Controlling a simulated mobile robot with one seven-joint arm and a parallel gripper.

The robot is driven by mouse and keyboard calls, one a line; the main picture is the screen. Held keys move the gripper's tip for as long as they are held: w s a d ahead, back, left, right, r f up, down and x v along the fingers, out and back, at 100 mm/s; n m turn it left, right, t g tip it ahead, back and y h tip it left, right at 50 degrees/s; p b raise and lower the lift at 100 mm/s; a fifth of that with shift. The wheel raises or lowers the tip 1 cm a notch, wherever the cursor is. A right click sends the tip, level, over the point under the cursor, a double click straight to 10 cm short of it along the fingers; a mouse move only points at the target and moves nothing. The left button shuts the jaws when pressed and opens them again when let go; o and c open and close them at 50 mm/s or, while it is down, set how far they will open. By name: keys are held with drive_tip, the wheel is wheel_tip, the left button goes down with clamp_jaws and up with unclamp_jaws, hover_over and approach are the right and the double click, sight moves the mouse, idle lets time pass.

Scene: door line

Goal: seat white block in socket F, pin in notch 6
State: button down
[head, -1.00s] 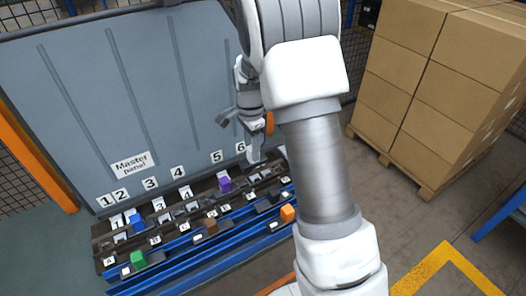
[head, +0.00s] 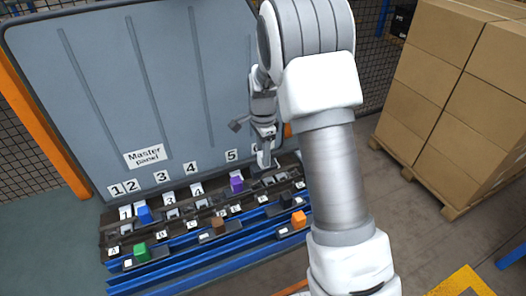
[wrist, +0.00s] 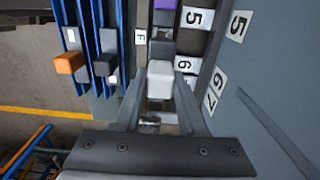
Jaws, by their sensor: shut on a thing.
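The white block (wrist: 160,72) sits between the fingertips of my gripper (wrist: 161,84) in the wrist view, and the fingers are shut on it. It is beside the 6 label (wrist: 188,64), on the label-F side of the rack (wrist: 140,37). Whether it touches the rack, and its pin and the notch, cannot be made out. In the head view my gripper (head: 264,160) points down at the right part of the rack, just right of the 5 label (head: 231,155). The block cannot be told apart from the fingers there.
A purple block (head: 237,184) stands in the rack to the left of my gripper. Blue (head: 144,214), brown (head: 218,222), green (head: 141,250) and orange (head: 298,219) blocks stand farther along and in front. The grey master panel (head: 140,90) rises behind. Stacked cartons (head: 455,90) stand at right.

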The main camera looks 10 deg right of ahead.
sight(263, 170)
drive_tip(key=shift+f+b, duration=0.4)
drive_tip(key=shift+f, duration=0.55)
drive_tip(key=shift+r+p, duration=0.1)
drive_tip(key=shift+p, duration=0.4)
drive_tip(key=shift+p, duration=0.4)
drive_tip(key=shift+f, duration=0.2)
drive_tip(key=shift+f+b, duration=1.55)
drive_tip(key=shift+f, duration=0.95)
drive_tip(key=shift+c, duration=2.1)
unclamp_jaws()
